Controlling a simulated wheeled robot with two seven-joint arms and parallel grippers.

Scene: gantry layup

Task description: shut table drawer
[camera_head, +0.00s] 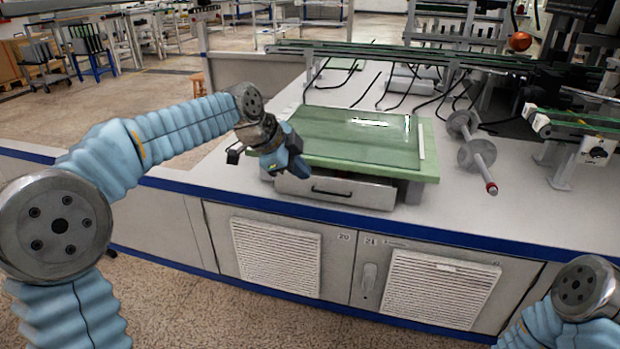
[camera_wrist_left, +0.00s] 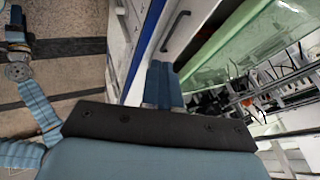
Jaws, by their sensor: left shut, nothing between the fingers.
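The drawer (camera_head: 345,193) has a pale grey front with a dark bar handle (camera_head: 331,192). It sits under the small green-topped table on the bench, and its front seems to stand out a little past the green top's edge. My left gripper (camera_head: 299,168) is at the drawer's left end, partly covering that corner. In the left wrist view its blue fingers (camera_wrist_left: 161,82) are together and empty, pointing along the drawer front (camera_wrist_left: 192,20), with the handle (camera_wrist_left: 175,31) just beyond. I cannot tell whether they touch the drawer. My right gripper is out of view.
The green tabletop (camera_head: 350,137) has a clear sheet on it. A grey spindle with discs (camera_head: 477,153) lies to its right. The white bench (camera_head: 480,220) has a blue front edge and cabinet doors below. A conveyor rail runs behind. The bench strip before the drawer is clear.

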